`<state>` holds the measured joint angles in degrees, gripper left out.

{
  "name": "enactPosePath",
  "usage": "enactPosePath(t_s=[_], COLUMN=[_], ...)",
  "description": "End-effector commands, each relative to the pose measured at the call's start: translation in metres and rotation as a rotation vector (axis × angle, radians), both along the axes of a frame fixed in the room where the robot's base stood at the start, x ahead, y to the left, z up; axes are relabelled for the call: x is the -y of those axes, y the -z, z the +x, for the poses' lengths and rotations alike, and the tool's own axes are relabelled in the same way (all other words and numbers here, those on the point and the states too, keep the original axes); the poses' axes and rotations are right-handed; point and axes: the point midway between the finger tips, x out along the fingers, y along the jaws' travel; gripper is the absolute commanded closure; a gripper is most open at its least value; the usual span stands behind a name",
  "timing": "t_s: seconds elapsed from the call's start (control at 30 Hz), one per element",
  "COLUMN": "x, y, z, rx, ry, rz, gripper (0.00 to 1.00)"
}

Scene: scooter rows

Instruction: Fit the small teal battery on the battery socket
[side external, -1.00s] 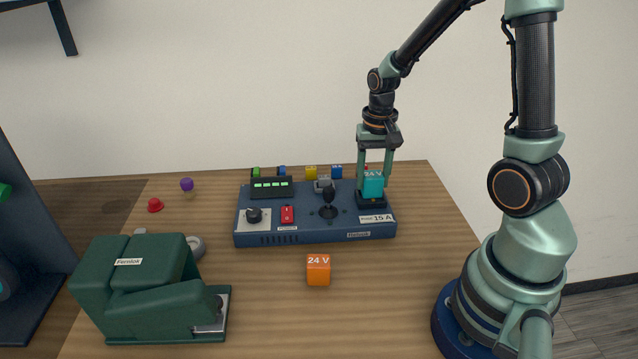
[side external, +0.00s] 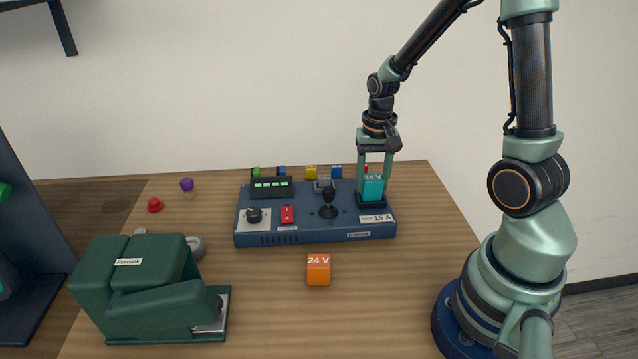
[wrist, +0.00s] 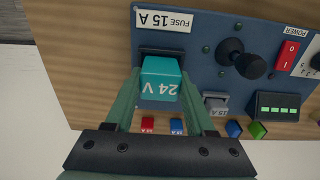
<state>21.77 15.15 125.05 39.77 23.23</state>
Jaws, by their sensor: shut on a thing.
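The small teal battery (side external: 373,188), marked 24 V, is upright between the fingers of my gripper (side external: 374,180), which is shut on it. It sits at the dark battery socket (side external: 371,203) on the right end of the blue control panel (side external: 315,237). Its lower end appears to be down in the socket, but its base is hidden. In the wrist view the teal battery (wrist: 160,80) is between my gripper's fingers (wrist: 158,92), with the dark socket edge (wrist: 162,52) showing behind it.
The panel carries a joystick (side external: 328,208), red switch (side external: 287,214), black knob (side external: 254,215) and green-lit display (side external: 271,187). An orange 24 V block (side external: 318,271) stands in front. A green machine (side external: 145,290) is at front left. Small coloured blocks line the back. The front right table is clear.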

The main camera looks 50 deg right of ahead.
Motion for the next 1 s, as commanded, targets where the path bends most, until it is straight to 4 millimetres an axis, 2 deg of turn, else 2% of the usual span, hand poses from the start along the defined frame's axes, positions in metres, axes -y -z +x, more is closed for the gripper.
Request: enactPosePath(t_s=[1.0], x=[0.0001], y=[0.0100], z=[0.0004], rx=[0.001], ry=[0.000], rz=[0.000], gripper=[1.00])
